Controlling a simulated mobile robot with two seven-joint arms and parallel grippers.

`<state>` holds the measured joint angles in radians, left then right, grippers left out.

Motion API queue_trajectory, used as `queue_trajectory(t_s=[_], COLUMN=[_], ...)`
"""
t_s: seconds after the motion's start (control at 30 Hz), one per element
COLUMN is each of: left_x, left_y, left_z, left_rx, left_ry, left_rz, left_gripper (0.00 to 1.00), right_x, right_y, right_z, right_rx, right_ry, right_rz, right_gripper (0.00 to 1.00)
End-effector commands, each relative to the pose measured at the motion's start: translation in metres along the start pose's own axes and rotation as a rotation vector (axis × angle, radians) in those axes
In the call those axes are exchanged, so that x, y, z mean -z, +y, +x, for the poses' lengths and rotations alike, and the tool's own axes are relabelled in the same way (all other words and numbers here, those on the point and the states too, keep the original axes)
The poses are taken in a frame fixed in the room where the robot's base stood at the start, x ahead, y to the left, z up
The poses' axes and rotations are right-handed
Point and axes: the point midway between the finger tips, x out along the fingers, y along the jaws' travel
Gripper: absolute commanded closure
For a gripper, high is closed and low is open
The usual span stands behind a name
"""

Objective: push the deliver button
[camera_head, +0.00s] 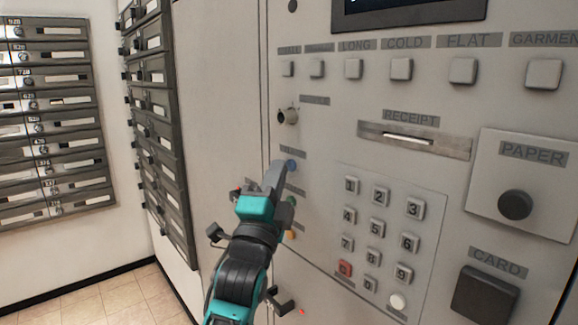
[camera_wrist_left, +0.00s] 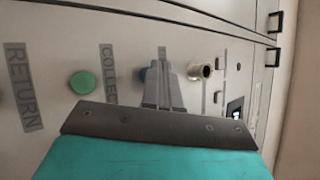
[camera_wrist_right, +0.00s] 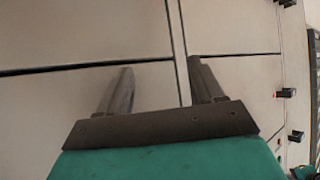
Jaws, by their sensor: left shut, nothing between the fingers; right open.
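A round blue button (camera_head: 292,166) sits on the grey machine panel under a small label too blurred to read; I cannot confirm it is the deliver button. My left gripper (camera_head: 276,170) is shut and empty, its tips just left of the blue button. In the left wrist view the shut fingers (camera_wrist_left: 163,70) partly cover the blue button (camera_wrist_left: 142,74). I cannot tell whether they touch it. A green button (camera_wrist_left: 84,84) sits beside the COLLECT label (camera_wrist_left: 107,74). My right gripper (camera_wrist_right: 162,80) is open and empty, facing plain pale panels.
The machine panel carries a metal lock (camera_head: 288,116), a number keypad (camera_head: 377,228), a receipt slot (camera_head: 413,139) and a dark paper knob (camera_head: 515,205). An orange button (camera_head: 291,235) is partly behind my left arm. Dark mailboxes (camera_head: 155,100) stand to the left.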

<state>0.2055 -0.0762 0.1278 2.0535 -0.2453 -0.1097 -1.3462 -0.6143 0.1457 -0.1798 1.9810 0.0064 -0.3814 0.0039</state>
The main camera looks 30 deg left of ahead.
Motion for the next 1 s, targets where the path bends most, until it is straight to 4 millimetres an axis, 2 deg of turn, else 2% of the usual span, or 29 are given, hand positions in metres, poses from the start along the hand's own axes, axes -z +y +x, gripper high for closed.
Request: queue_trajectory(t_s=[0.7, 1.0], left_x=[0.0028, -0.003], left_y=[-0.0003, -0.0061], left_z=[0.0049, -0.0047], left_rx=[0.006, 0.001], left_ry=[-0.005, -0.004], left_rz=[-0.009, -0.007], left_gripper=[1.0, 1.0], right_x=[0.0005, 0.0059], right_y=[-0.0001, 0.0], right_z=[-0.0005, -0.0043], right_rx=[0.0, 0.0], right_ry=[0.0, 0.0], right_rz=[0.0, 0.0], right_gripper=[0.33, 0.33])
